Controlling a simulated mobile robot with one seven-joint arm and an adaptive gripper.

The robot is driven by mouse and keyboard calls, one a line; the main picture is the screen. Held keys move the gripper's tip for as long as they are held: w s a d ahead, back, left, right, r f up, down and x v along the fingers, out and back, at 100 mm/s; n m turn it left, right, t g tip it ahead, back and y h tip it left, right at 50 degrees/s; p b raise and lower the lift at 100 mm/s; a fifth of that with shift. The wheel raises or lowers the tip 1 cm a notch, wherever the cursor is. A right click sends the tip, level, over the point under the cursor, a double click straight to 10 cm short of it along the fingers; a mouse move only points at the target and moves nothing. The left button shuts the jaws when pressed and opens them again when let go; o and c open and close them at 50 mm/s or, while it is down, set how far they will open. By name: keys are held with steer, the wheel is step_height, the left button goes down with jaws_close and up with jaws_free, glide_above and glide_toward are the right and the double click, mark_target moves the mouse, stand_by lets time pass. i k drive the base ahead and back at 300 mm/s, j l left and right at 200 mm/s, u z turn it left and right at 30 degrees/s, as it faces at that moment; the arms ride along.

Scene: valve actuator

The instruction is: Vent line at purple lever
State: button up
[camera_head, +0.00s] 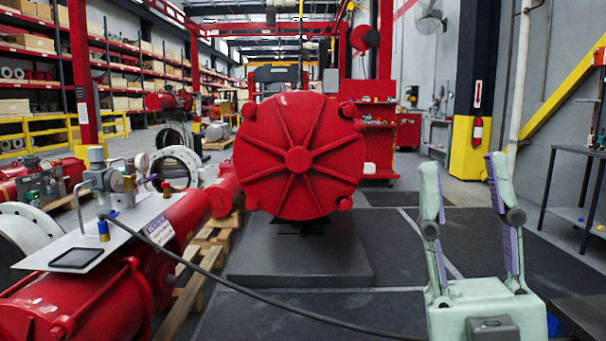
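A small metal valve assembly (112,182) stands on a grey plate (55,250) on top of the red actuator cylinder (190,215) at the left.
A large red ribbed actuator end (298,160) stands on a dark platform (300,265) between gripper and valve. A black hose (250,295) runs from the plate toward the lower right. A black tablet (76,258) and blue-and-brass fitting (103,230) are on the plate. Floor behind the gripper is clear.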

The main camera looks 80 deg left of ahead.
mark_target(138, 181)
steer(key=u, duration=3.5)
steer(key=i+l, duration=0.75)
steer(key=i, duration=0.15)
steer(key=i+l, duration=1.55)
steer(key=i, duration=0.2)
